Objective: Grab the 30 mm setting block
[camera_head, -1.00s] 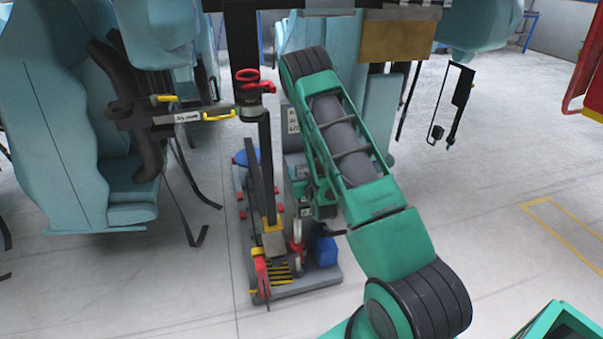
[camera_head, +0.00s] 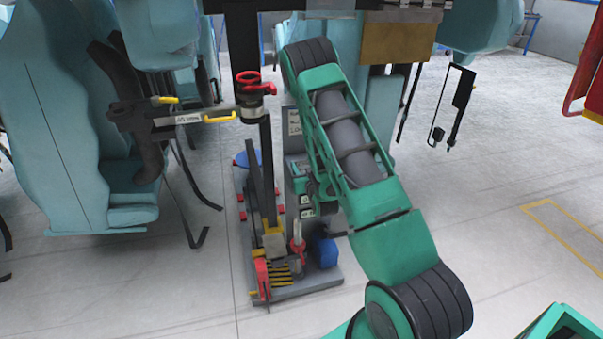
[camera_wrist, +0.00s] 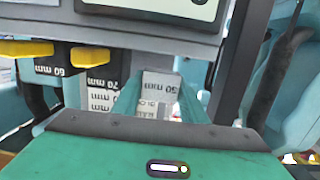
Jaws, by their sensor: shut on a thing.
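In the wrist view, my gripper (camera_wrist: 158,98) has two green fingers, one on each side of a pale grey setting block (camera_wrist: 159,84). The fingers are shut on this block. Its label is upside down and partly hidden, so I cannot read its number. Two other blocks to the left bear upside-down labels, a 60 mm block (camera_wrist: 63,71) and a 70 mm block (camera_wrist: 103,83). In the head view, my gripper (camera_head: 315,188) is low beside the grey stand, partly hidden by my green arm.
A dark post (camera_head: 266,165) stands left of my arm on the base plate (camera_head: 310,285). A blue container (camera_head: 325,250) is nearby. Teal seats (camera_head: 75,130) stand at left.

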